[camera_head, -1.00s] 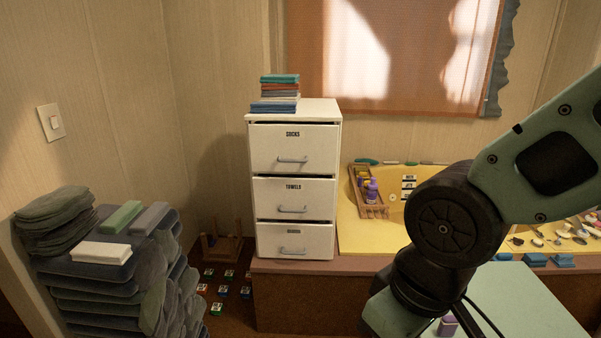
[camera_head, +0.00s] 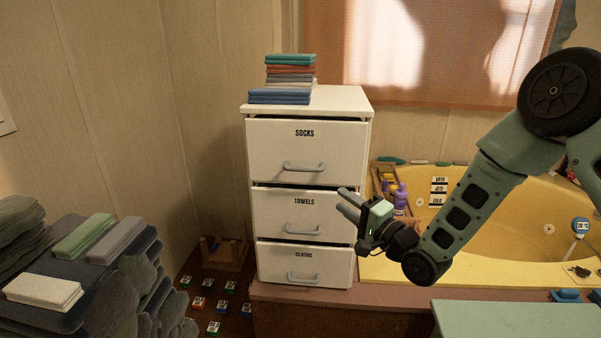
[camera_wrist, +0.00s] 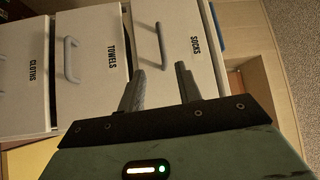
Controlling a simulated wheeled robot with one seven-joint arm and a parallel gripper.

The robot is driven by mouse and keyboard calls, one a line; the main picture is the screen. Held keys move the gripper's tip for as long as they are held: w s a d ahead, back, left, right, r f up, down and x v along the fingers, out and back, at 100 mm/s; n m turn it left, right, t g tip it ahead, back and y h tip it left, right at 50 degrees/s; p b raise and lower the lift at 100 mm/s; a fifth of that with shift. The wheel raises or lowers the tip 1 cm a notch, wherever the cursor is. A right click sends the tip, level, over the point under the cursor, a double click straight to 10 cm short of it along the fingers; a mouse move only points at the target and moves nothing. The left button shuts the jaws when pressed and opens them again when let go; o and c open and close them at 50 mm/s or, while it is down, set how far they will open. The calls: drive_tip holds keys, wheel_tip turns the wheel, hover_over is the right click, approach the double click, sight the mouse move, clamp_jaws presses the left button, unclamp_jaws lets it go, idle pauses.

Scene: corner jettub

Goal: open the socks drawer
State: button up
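The socks drawer (camera_head: 305,152) is the top drawer of a white three-drawer cabinet, labelled SOCKS, with a grey bar handle (camera_head: 304,167). It looks shut, with a dark gap along its top edge. In the wrist view the socks drawer (camera_wrist: 190,62) and its handle (camera_wrist: 161,46) lie beyond the fingers. My gripper (camera_head: 347,206) is at the cabinet's right side, about level with the towels drawer, in front of the tub. In the wrist view my gripper (camera_wrist: 160,88) has its two fingers apart with nothing between them. The fingers appear clear of the handle.
Below are the towels drawer (camera_head: 300,214) and the cloths drawer (camera_head: 303,262). Folded cloths (camera_head: 282,80) are stacked on top. A yellow tub (camera_head: 480,215) is at right, dark towels (camera_head: 100,265) at left. A green surface (camera_head: 515,318) is at front right.

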sight(300, 169)
drive_tip(key=p+x, duration=0.2)
drive_tip(key=x, duration=1.5)
drive_tip(key=shift+w+r+p, duration=0.1)
drive_tip(key=shift+r+p, duration=0.05)
drive_tip(key=shift+p, duration=0.25)
clamp_jaws()
